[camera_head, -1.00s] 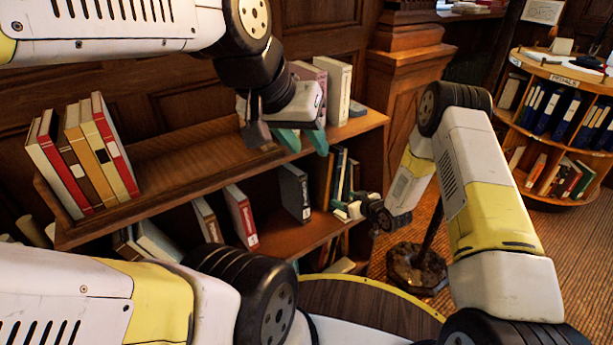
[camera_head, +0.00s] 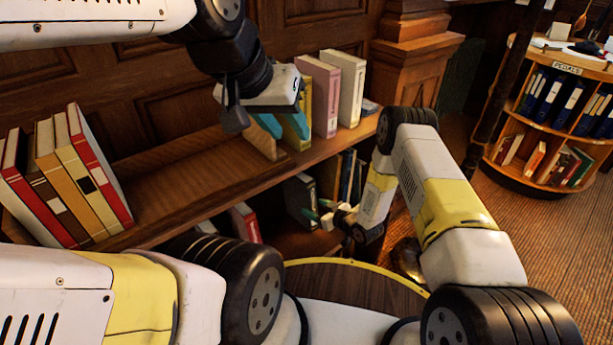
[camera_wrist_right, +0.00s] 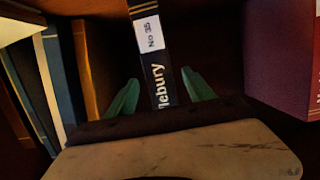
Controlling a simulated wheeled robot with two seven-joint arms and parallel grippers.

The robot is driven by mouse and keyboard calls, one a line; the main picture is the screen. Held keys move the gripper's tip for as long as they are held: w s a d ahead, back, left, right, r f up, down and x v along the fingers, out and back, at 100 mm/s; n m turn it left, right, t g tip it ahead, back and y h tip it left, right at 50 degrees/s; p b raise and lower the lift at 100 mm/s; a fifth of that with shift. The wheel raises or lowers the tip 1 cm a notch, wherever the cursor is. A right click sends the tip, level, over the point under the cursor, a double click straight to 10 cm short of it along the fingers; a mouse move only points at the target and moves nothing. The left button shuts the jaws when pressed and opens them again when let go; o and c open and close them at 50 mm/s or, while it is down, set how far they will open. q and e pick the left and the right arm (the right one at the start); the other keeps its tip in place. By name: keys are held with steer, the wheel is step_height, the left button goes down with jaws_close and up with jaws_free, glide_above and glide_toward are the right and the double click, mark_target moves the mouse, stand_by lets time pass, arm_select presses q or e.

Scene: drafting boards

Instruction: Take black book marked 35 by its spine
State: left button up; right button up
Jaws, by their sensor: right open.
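The black book marked 35 (camera_head: 300,194) stands on the lower shelf in the head view. In the right wrist view its dark spine (camera_wrist_right: 150,60) shows a white "No 35" label and gold bands. My right gripper (camera_wrist_right: 160,95) is open. Its green fingertips lie on either side of the spine, with gaps showing; the lower part of the spine is hidden by the gripper body. In the head view the right gripper (camera_head: 321,212) is at the lower shelf, close to the book. My left gripper (camera_head: 281,127) is above the upper shelf, its teal fingers apart, near a yellow book.
Several books (camera_head: 70,180) lean at the left of the upper shelf (camera_head: 185,175); pink (camera_head: 320,95) and cream (camera_head: 345,88) books stand at its right. A red book (camera_head: 245,222) is left of the black one. In the wrist view a purple book (camera_wrist_right: 282,60) stands at right.

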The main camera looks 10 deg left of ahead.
mark_target(299, 197)
steer(key=x, duration=0.6)
steer(key=shift+w+a, duration=0.25)
steer(key=shift+a, duration=0.1)
jaws_close()
stand_by(1.0)
steer(key=shift+w+r, duration=0.1)
